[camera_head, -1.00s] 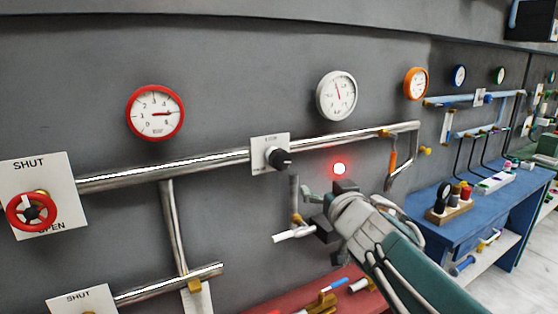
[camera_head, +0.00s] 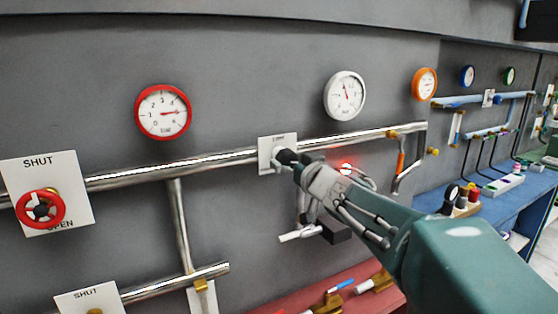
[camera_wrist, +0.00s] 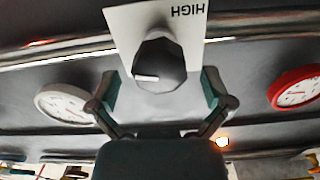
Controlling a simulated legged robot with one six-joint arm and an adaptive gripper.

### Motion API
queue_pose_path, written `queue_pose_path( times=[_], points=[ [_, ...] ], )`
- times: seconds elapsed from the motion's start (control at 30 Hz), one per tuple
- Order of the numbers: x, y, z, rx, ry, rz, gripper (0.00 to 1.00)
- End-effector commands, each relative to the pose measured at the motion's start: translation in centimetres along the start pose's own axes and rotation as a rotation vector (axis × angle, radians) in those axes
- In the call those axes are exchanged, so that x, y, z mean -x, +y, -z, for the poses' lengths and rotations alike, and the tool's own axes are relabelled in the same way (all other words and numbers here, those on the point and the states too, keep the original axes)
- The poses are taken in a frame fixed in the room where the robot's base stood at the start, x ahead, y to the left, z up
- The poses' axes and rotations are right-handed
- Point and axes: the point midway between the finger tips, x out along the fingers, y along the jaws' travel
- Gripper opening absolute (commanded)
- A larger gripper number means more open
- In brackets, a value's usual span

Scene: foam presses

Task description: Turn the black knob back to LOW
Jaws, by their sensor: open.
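The black knob (camera_wrist: 158,66) sits on a white plate (camera_wrist: 182,20) on the pipe, and the plate's visible word reads HIGH, upside down in the wrist view. A pale mark shows on the knob's face, toward the left in that view. In the head view the knob (camera_head: 286,157) is partly hidden by my gripper (camera_head: 302,168). In the wrist view my gripper (camera_wrist: 158,92) is open, with one fingertip on each side of the knob's lower part and visible gaps to it. The LOW lettering cannot be read.
A red-rimmed gauge (camera_head: 163,112) and a white gauge (camera_head: 345,95) hang above the pipe (camera_head: 190,167). A red light (camera_head: 346,169) glows behind my gripper. A red handwheel (camera_head: 40,209) is at far left, and a white-handled lever (camera_head: 297,235) is below the knob.

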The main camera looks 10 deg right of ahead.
Motion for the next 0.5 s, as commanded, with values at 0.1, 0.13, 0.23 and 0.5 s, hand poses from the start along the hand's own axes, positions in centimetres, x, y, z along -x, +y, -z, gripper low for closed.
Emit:
queue_pose_path(
  times=[0.1, 0.13, 0.23, 0.5],
  points=[
    [-1.01, 0.01, -0.03, 0.000, 0.000, 0.000, 1.00],
    [-1.14, 0.01, -0.05, 0.000, -0.001, 0.000, 1.00],
    [-1.33, 0.00, -0.03, 0.000, 0.000, 0.000, 1.00],
    [-1.30, 0.00, -0.01, 0.000, 0.000, -0.001, 0.64]
  ],
)
